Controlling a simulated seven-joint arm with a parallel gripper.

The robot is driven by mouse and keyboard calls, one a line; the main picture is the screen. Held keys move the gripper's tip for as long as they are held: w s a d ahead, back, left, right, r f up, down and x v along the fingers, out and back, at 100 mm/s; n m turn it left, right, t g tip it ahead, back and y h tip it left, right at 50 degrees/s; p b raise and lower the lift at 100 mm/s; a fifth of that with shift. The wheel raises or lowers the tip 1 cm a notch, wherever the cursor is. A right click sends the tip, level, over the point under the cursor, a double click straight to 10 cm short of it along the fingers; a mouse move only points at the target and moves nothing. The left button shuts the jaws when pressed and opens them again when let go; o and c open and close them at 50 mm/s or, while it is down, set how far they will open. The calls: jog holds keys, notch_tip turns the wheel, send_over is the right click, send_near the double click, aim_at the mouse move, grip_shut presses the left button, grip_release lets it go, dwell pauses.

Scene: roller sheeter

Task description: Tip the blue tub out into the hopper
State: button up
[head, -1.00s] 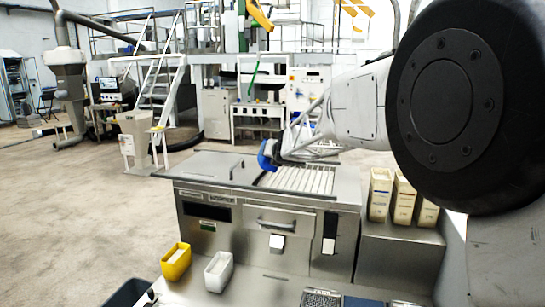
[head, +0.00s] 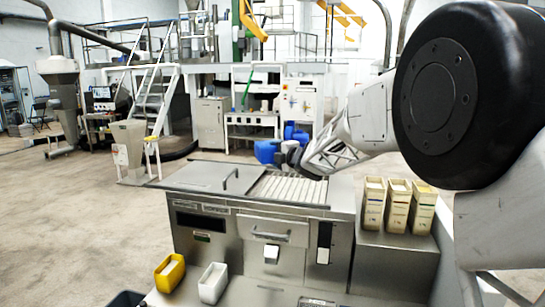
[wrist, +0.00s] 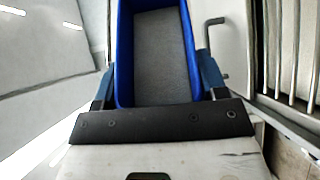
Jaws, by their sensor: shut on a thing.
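The blue tub (head: 267,151) is in my gripper (head: 291,153), above the steel machine's top in the head view. In the wrist view the tub (wrist: 124,50) sits between the two fingers (wrist: 157,78), which are closed on its sides. I look into it and see a grey, speckled surface; I cannot tell whether that is contents or the bare floor. The tub looks roughly level in the head view. The hopper appears to be the slatted opening (head: 290,189) in the machine's top, below and right of the tub. Its slats (wrist: 290,50) show at the wrist view's right.
A flat lid (head: 205,174) with an upright handle (head: 231,177) lies left of the slats. Yellow (head: 169,273) and white (head: 212,284) tubs stand on the front bench. Several cream bins (head: 397,205) stand on the right side bench. Another blue shape (head: 295,132) shows behind my gripper, unclear.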

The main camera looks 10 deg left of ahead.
jog(key=m, duration=0.2)
jog(key=f+m+t+y, duration=0.1)
jog(key=d+m, duration=0.1)
jog(key=m, duration=0.1)
jog(key=shift+w+f+m+y, duration=0.3)
jog(key=shift+r, duration=0.15)
dwell(1.9)
jog(key=shift+r, duration=0.45)
jog(key=shift+f, duration=0.1)
jog(key=shift+f, duration=0.5)
